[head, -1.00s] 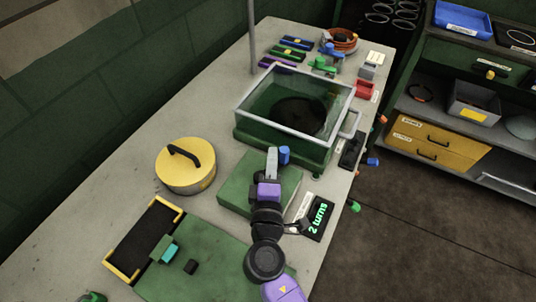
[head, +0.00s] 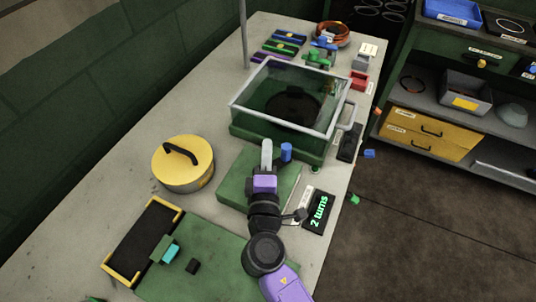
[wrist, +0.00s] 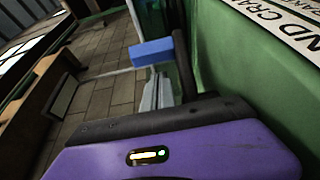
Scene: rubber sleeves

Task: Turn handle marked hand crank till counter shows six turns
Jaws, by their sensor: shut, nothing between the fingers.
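The hand crank's blue handle (head: 286,152) stands up at the far edge of a green box (head: 235,193) on the bench. The counter display (head: 317,211) right of the box reads "2 turns" in green. My gripper (head: 266,152) is over the box, just left of the blue handle, with its fingers shut and empty. In the wrist view the blue handle (wrist: 153,51) shows just beyond the grey fingertips (wrist: 157,92); I cannot tell whether they touch. A partly cut-off label (wrist: 285,30) with "ND CRA" lies on green at the right.
A glass-sided tank (head: 290,100) stands behind the box. A yellow lidded pot (head: 183,165) is at left, and a black tray (head: 143,240) with yellow ends is at front left. Small coloured parts lie at the back.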

